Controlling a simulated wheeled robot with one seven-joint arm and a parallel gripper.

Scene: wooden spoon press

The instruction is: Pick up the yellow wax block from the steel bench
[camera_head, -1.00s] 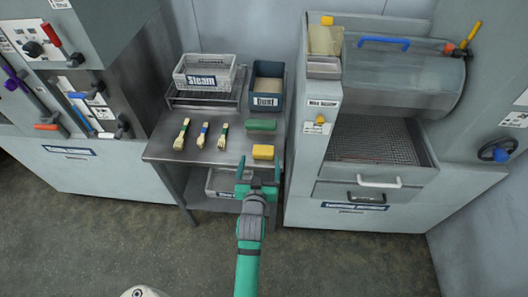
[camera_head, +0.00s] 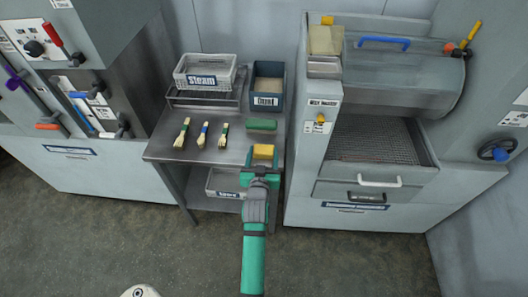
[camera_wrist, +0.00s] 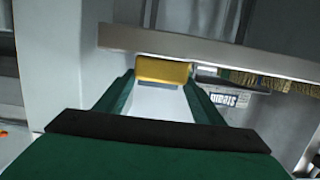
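The yellow wax block (camera_head: 263,151) is at the front right of the steel bench (camera_head: 225,158). My gripper (camera_head: 263,157) reaches it from the front, with one green finger on each side. The fingertips appear to touch the block's sides, with no clear gap. In the wrist view the block (camera_wrist: 163,71) sits between the tips of my gripper (camera_wrist: 163,80), close to the bench's edge (camera_wrist: 200,48). The block seems still at bench height; its underside is hidden.
A green block (camera_head: 262,125) lies just behind the wax. Several brushes (camera_head: 202,134) lie to the left. A steam basket (camera_head: 205,75) and a dark blue bin (camera_head: 268,80) stand at the back. A grey machine (camera_head: 310,170) stands close on the right.

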